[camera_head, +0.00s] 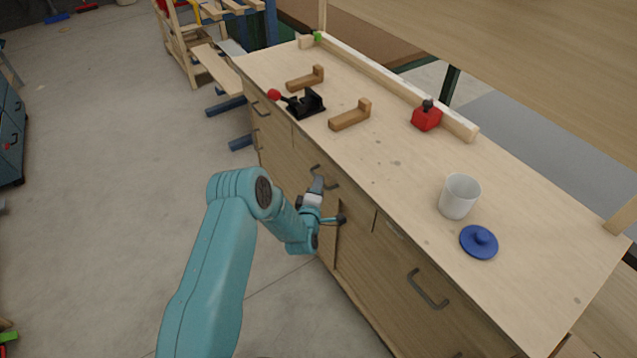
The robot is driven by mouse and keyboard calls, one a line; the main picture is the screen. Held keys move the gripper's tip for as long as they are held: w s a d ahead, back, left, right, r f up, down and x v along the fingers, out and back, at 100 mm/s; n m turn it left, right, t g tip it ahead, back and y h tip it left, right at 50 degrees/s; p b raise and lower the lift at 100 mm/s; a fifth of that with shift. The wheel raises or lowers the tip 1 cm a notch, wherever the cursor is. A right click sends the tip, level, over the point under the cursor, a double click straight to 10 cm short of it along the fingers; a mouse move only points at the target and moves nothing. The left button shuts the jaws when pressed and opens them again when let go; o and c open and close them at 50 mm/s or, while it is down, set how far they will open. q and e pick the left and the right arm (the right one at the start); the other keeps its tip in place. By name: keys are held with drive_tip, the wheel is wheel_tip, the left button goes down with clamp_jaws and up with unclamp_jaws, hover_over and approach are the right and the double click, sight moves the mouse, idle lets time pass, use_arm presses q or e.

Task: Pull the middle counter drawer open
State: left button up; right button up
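The middle counter drawer (353,199) is in the wooden counter's front, below the top's edge, and looks closed. Its dark bar handle (323,174) shows partly behind my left gripper. My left gripper (317,184) is at this handle, its grey tip overlapping it in the picture. I cannot tell whether the fingers are around the handle or only beside it, nor whether they are open or shut. My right gripper is not in view.
The countertop (400,175) holds a white cup (459,196), a blue lid (479,242), a red block (426,117), wooden pieces (350,115) and a black clamp (306,104). Other drawer handles (427,290) stick out nearby.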

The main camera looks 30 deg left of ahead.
use_arm(q)
drive_tip(key=shift+x, duration=1)
clamp_jaws()
